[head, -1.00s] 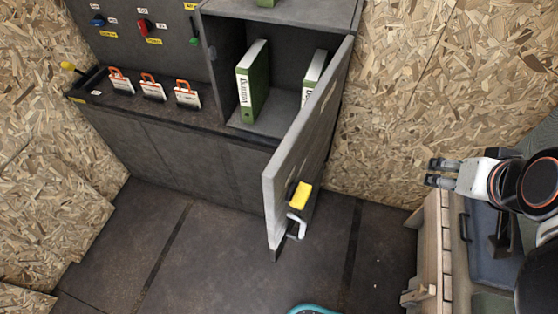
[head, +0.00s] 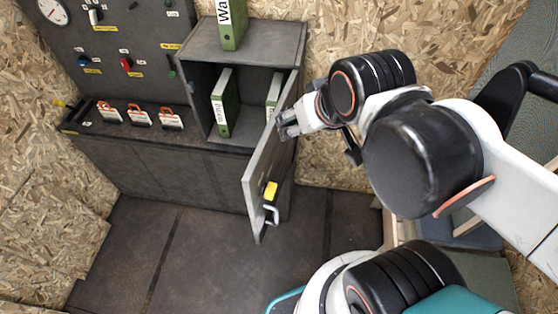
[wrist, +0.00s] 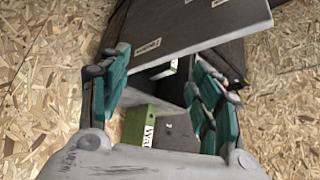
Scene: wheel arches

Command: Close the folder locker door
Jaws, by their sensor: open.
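The grey folder locker (head: 245,45) stands against the wall in the head view, with two green binders (head: 224,103) inside. Its grey door (head: 262,168) stands open, swung out toward me.
A green binder (head: 232,25) stands on top of the locker. Several orange-handled padlocks (head: 140,116) sit on the ledge to the left, below a panel with switches (head: 126,64). The floor (head: 215,250) before the cabinet is clear. Chipboard walls (head: 50,215) enclose the space.

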